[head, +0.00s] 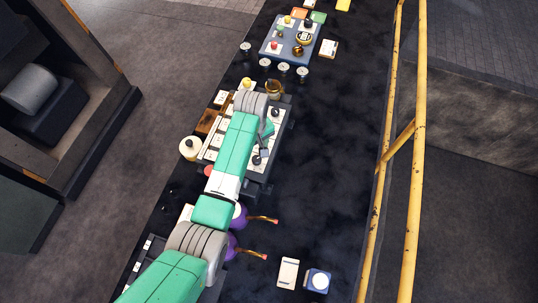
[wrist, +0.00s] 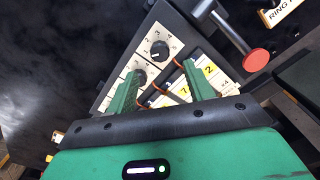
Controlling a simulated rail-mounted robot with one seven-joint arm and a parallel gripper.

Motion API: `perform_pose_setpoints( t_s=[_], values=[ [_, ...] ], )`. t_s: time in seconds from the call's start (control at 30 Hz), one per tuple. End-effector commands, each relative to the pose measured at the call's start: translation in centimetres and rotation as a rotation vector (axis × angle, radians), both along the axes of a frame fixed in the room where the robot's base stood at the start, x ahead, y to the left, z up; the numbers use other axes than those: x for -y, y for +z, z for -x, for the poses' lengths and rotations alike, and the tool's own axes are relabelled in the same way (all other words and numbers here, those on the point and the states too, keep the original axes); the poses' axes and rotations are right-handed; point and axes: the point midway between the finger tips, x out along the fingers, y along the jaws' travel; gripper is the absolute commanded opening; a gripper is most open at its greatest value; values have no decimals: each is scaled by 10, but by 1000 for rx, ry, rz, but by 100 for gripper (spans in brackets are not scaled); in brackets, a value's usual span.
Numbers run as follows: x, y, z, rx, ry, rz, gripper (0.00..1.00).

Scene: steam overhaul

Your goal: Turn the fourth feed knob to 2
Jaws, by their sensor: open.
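The feed panel shows in the wrist view as a pale plate with dark round knobs and printed numbers. One black knob (wrist: 160,50) with a pale pointer line stands just beyond my fingertips. A second knob (wrist: 138,77) is close to the left finger and partly hidden by it. I cannot tell which is the fourth, nor read the settings surely. My gripper (wrist: 160,70) is open, with nothing visible held between its two green fingers. In the head view the panel (head: 243,143) lies under my arm, with a dark knob (head: 257,160) at its lower right.
A lever with a red end (wrist: 255,60) juts beside the right finger. Yellow tags (wrist: 209,69) and reddish loops lie near the fingers. Purple-bodied valves (head: 238,246) stand below the panel. The dark bench (head: 330,180) is clear to the right, before a yellow rail (head: 418,150).

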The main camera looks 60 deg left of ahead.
Motion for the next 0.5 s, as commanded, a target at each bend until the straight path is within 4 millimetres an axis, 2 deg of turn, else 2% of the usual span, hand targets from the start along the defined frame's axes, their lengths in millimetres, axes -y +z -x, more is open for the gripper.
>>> perform_pose_setpoints(
  t_s=[0.17,0.5],
  values=[
    [0,-10,0,-1,-1,1,52],
    [0,-69,-1,1,-3,-2,52]
  ],
)
